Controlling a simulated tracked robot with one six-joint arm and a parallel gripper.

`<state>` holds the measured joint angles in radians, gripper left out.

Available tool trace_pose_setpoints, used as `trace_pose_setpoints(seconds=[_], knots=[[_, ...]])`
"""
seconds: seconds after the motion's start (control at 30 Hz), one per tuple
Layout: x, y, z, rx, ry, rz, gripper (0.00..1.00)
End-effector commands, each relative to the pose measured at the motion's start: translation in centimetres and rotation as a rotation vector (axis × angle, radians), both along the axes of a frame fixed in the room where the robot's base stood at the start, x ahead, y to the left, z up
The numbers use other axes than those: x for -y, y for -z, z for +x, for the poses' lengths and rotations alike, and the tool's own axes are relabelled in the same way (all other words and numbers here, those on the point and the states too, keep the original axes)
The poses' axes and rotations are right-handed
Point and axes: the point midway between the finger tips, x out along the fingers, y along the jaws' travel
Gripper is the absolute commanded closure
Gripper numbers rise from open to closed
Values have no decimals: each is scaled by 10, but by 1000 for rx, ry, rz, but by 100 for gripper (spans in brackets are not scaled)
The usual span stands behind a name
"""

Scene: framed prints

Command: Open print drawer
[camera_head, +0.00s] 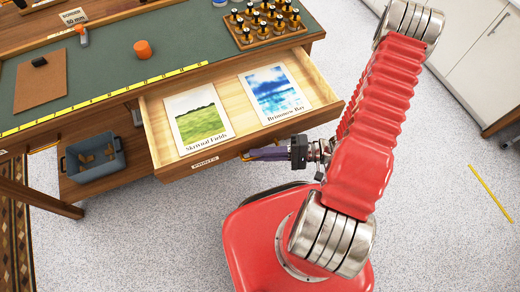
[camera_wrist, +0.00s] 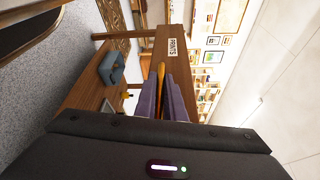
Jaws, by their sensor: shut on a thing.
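The print drawer (camera_head: 168,168) stands pulled out from the wooden workbench, its front labelled "PRINTS". Two prints lie flat in it: a green one marked "Skyttal Fields" (camera_head: 202,115) and a blue one marked "Brimmen Bay" (camera_head: 274,92). My gripper (camera_head: 248,156) is at the drawer front, right of the label, with its purple fingers shut on the drawer handle; the handle itself is mostly hidden by the fingers. In the wrist view the fingers (camera_wrist: 166,98) reach toward the drawer front (camera_wrist: 171,62), and an orange-brown strip shows between them.
A grey-blue bin (camera_head: 93,158) stands on the lower shelf.

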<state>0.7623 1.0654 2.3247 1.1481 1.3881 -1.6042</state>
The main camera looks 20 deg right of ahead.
Motion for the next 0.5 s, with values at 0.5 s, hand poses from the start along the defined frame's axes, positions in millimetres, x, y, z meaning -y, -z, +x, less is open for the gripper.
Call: trace_pose_setpoints(seconds=[0.5], knots=[[-1,2,1,-3,-3,-7,77]])
